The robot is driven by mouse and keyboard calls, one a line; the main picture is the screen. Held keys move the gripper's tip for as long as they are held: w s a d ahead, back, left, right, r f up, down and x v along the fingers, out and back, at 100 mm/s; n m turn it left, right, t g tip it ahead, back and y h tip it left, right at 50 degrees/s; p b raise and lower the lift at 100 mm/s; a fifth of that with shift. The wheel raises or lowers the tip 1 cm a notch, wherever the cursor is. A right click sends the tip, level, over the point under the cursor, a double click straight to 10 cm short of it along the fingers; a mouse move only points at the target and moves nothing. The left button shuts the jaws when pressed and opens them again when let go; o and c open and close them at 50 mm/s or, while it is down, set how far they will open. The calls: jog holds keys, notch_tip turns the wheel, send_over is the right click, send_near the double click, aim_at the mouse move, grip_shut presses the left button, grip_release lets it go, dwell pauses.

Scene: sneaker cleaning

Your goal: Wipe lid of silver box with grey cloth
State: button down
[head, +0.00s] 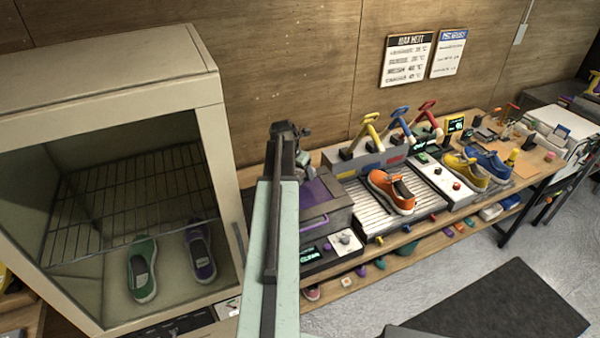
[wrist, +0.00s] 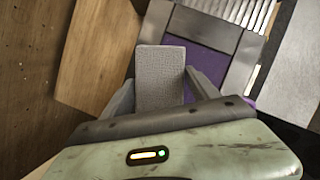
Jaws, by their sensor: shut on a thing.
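My gripper (wrist: 163,88) is shut on a grey, textured, flat-looking piece that looks like the grey cloth (wrist: 160,68), with a finger on each side of it. The silver box (head: 338,222) stands at the left end of the bench, just beyond my arm, and has a purple panel on top. In the wrist view its grey frame and purple panel (wrist: 204,62) lie ahead of the cloth and to its right. I cannot tell whether the cloth touches the lid. In the head view my arm hides part of the box, and the cloth cannot be made out.
A cream cabinet (head: 213,100) with a wire rack and two shoes stands open at left. Along the bench (head: 535,185) are an orange shoe (head: 391,191) on a ribbed tray, coloured-handled levers, and yellow and blue shoes. A wooden wall is behind; a dark mat (head: 510,305) lies on the floor.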

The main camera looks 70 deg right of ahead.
jog(key=shift+r, duration=0.65)
jog(key=shift+p, duration=0.3)
notch_tip(320, 180, up, 3)
jog(key=p, duration=0.3)
jog(key=shift+r, duration=0.15)
